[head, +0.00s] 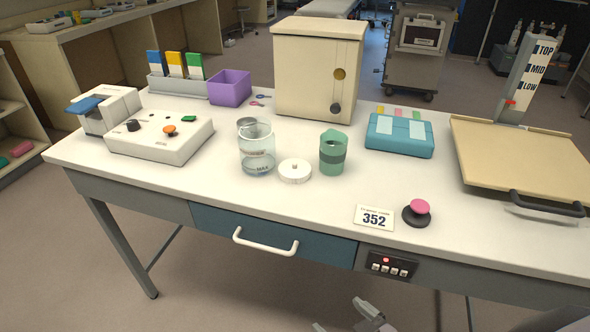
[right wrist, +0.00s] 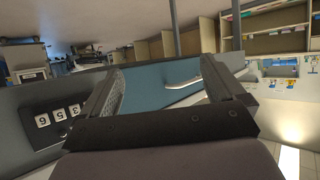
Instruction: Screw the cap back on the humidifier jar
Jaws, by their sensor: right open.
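The clear humidifier jar (head: 257,150) stands upright and uncapped on the white table, left of the middle in the head view. The round white cap (head: 295,172) lies flat on the table just right of the jar, apart from it. My right gripper (head: 346,316) is at the bottom edge of the head view, in front of the table and well away from the jar and cap. Its fingers are apart and empty in the right wrist view (right wrist: 165,82), facing the blue drawer front. My left gripper is out of view.
A control box (head: 160,138) is at left, a cream cabinet (head: 305,85) behind. A pink-knobbed button (head: 418,212) stands near the front edge. The blue drawer (head: 215,225) is shut.

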